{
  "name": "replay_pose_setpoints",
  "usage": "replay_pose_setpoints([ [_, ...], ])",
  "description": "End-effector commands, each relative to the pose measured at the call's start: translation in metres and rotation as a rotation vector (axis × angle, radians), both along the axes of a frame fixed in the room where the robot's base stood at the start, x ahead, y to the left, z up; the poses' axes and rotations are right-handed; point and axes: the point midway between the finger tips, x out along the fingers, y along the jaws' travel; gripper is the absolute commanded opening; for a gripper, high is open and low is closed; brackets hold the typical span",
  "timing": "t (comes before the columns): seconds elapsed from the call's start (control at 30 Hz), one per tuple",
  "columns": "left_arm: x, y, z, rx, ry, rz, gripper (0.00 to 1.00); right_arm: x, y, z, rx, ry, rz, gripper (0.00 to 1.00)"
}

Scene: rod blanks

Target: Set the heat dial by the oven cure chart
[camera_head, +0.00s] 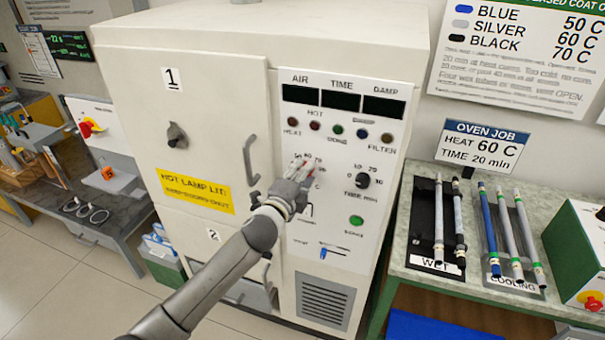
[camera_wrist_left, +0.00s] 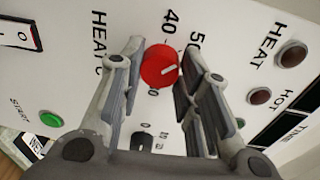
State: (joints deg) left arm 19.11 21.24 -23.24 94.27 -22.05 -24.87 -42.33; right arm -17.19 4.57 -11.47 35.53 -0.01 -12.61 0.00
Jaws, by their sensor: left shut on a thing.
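My left gripper (camera_head: 298,172) is at the oven panel (camera_head: 345,115) and covers most of the heat dial. In the left wrist view the heat dial (camera_wrist_left: 159,66) is a red knob with a white pointer mark, and my left gripper (camera_wrist_left: 163,58) is shut on it, one finger on each side. The scale numbers 40 and 50 show beside it; I cannot tell the exact setting. The cure chart (camera_head: 520,50) on the wall reads blue 50 C, silver 60 C, black 70 C. The oven job card (camera_head: 482,146) reads heat 60 C, time 20 min. My right gripper is not in view.
A black time dial (camera_head: 362,180) and a green start button (camera_head: 356,220) sit beside the heat dial. Door handles (camera_head: 250,160) stick out to the left. On the right bench, a wet rack (camera_head: 425,215) and a cooling rack (camera_head: 500,265) hold rods.

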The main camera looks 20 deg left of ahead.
Motion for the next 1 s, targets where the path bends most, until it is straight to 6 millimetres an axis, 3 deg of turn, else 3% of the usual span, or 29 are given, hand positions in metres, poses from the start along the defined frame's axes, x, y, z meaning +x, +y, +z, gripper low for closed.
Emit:
replay_pose_setpoints([
  [0.23, 0.0, 0.0, -0.001, 0.0, 0.001, 0.0, 0.07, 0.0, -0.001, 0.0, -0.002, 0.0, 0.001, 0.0],
  [0.27, 0.0, 0.0, -0.001, 0.0, 0.001, 0.0, 0.34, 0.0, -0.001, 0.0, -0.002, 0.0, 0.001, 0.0],
  [0.4, 0.0, 0.0, 0.0, -0.001, 0.001, 0.0, 0.52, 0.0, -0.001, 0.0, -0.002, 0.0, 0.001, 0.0],
  [0.77, -0.002, 0.0, 0.0, -0.001, 0.0, 0.0, 0.53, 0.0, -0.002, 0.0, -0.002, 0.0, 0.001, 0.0],
  [1.0, -0.027, 0.002, 0.0, 0.0, 0.002, -0.002, 0.53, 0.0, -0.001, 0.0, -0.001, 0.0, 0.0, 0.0],
])
